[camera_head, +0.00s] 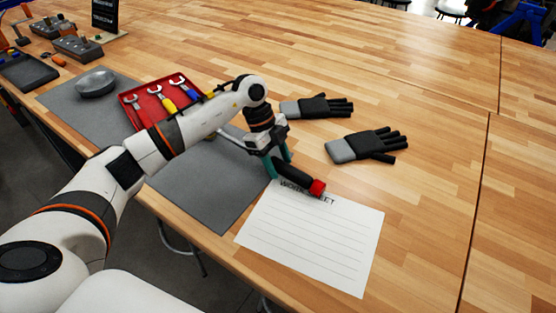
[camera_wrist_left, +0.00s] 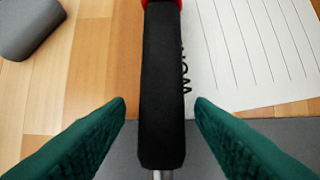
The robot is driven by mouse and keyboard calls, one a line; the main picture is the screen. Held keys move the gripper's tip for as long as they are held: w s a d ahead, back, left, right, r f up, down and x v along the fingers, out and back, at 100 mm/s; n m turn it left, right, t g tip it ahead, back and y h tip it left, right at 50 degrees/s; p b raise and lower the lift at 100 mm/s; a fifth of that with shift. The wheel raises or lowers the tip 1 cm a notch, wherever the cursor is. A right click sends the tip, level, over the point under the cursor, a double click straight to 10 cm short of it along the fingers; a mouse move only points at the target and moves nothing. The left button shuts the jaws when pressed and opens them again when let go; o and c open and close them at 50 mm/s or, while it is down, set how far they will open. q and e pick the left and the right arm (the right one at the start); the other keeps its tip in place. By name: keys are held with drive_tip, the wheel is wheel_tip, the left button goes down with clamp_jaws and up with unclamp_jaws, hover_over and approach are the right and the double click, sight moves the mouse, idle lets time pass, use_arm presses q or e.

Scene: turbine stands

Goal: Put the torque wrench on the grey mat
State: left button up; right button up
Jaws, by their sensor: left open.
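The torque wrench has a black handle (camera_head: 293,171) with a red end (camera_head: 318,187), lying over the top of the worksheet. A silver shaft runs from it toward the upper left, over the grey mat (camera_head: 205,190), partly hidden by my arm. My left gripper (camera_head: 278,160) is open at the handle, its teal fingers pointing down. In the left wrist view the black handle (camera_wrist_left: 162,85) runs between the two green fingers (camera_wrist_left: 160,110), with a gap visible on each side. The mat (camera_wrist_left: 118,160) shows at the bottom there. My right gripper is not in view.
The white worksheet (camera_head: 310,240) lies right of the mat. Two black-and-grey gloves (camera_head: 318,106) (camera_head: 368,146) lie behind it. A red tray (camera_head: 130,100) of wrenches and a grey oval object (camera_head: 95,84) sit on the mat's far part. The wooden tabletop at right is clear.

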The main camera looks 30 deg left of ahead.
use_arm(q)
drive_tip(key=shift+r, duration=0.4)
drive_tip(key=b+v, duration=0.1)
drive_tip(key=v, duration=1.1)
drive_tip(key=shift+r+b, duration=0.25)
drive_tip(key=shift+b, duration=0.1)
drive_tip(key=shift+r, duration=0.1)
